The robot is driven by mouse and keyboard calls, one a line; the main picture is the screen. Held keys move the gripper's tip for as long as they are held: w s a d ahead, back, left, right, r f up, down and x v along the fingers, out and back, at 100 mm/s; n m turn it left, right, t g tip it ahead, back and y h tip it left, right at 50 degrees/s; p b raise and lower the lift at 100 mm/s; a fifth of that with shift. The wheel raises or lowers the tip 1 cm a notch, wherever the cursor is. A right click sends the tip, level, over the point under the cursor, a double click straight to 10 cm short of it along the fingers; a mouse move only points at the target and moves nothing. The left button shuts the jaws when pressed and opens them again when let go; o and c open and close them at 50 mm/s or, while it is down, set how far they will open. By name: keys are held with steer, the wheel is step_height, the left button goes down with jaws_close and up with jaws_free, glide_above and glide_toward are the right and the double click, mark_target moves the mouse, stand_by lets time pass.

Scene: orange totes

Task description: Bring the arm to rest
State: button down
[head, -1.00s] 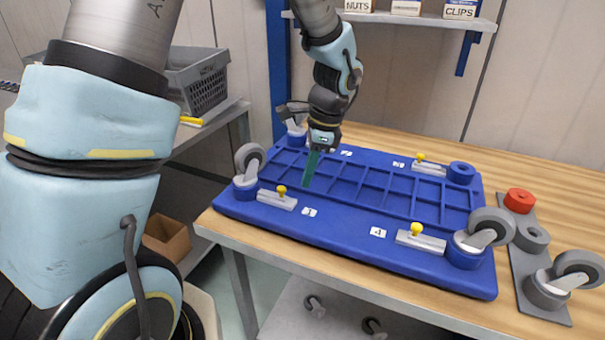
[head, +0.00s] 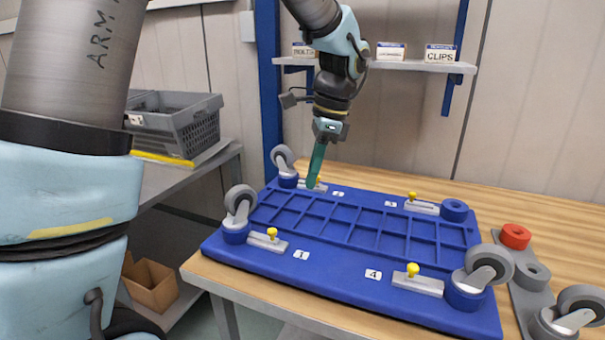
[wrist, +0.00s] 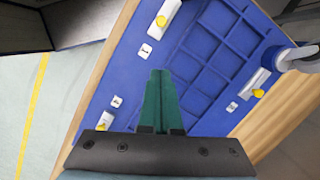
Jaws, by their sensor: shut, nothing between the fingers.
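My gripper (head: 314,184) has green fingers and hangs from the arm over the back left part of the blue panel (head: 330,268). Its tips appear in front of the clamp near label 2; I cannot tell how high they are above it. In the wrist view the fingers (wrist: 160,103) are together with nothing between them, above the blue panel. In the head view, casters stand at the panel's front left (head: 238,213), back left (head: 284,166) and front right (head: 482,276) corners. The back right corner has an empty blue socket (head: 454,210).
Clamps with yellow knobs stick up near the corners, such as the front left one (head: 268,241). A grey rack (head: 528,300) with a red cap (head: 515,236) lies at right. A shelf (head: 400,66) with boxes is behind the arm. A grey crate (head: 175,125) stands at left.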

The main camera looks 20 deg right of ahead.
steer(key=a+f+n+h, duration=0.1)
steer(key=a+f+n, duration=0.3)
steer(key=a+n, duration=0.6)
steer(key=a+f+n+h, duration=0.1)
steer(key=a+f+n, duration=0.2)
steer(key=a+n, duration=0.7)
steer(key=a, duration=0.8)
steer(key=shift+s+a+f+t+h, duration=0.25)
steer(key=shift+a+f+t+h, duration=0.05)
steer(key=shift+a+f+t, duration=0.1)
